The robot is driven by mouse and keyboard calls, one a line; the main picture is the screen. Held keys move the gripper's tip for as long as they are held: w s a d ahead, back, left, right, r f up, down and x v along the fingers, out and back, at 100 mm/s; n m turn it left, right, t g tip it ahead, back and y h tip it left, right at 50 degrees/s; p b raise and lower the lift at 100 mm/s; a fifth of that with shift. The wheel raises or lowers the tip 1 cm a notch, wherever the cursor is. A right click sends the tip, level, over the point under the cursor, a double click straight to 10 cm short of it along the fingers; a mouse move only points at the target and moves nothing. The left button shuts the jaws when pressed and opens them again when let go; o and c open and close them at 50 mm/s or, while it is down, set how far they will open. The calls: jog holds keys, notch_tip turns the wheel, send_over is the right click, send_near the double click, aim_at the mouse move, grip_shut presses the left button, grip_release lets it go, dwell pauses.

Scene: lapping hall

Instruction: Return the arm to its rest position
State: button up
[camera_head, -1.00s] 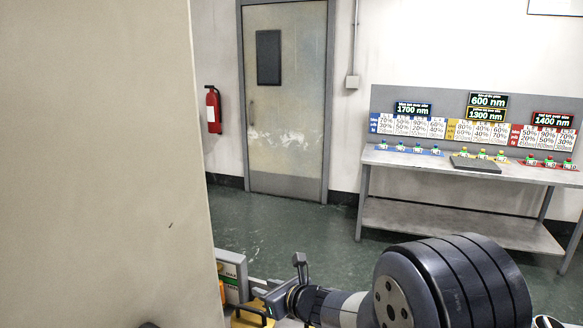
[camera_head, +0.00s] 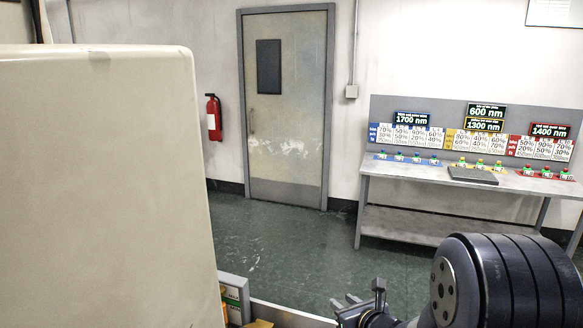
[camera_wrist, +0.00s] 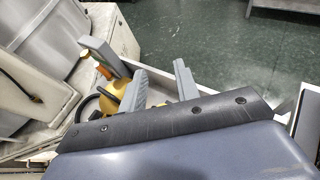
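My gripper (camera_head: 345,301) is at the bottom of the head view, right of centre, at the end of my dark arm. In the wrist view its two grey fingers (camera_wrist: 160,84) stand apart with nothing held between them. Behind and left of the fingers, the wrist view shows a yellow object (camera_wrist: 117,85) and a grey upright piece with an orange part (camera_wrist: 104,55). The gripper is apart from the bench and the door. Most of the arm lies outside the head view.
A large beige panel (camera_head: 105,180) fills the left of the head view, close by. A grey bench (camera_head: 405,169) with signs and several small coloured pieces stands at right. A door (camera_head: 288,120) and a red extinguisher (camera_head: 213,118) are behind. Green floor (camera_head: 290,250) between is clear.

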jog(key=shift+s+d+r+h, duration=0.15)
jog(key=shift+d, duration=0.3)
jog(key=shift+s+d+r+h, duration=0.1)
jog(key=shift+d+h, duration=0.05)
jog(key=shift+d, duration=0.3)
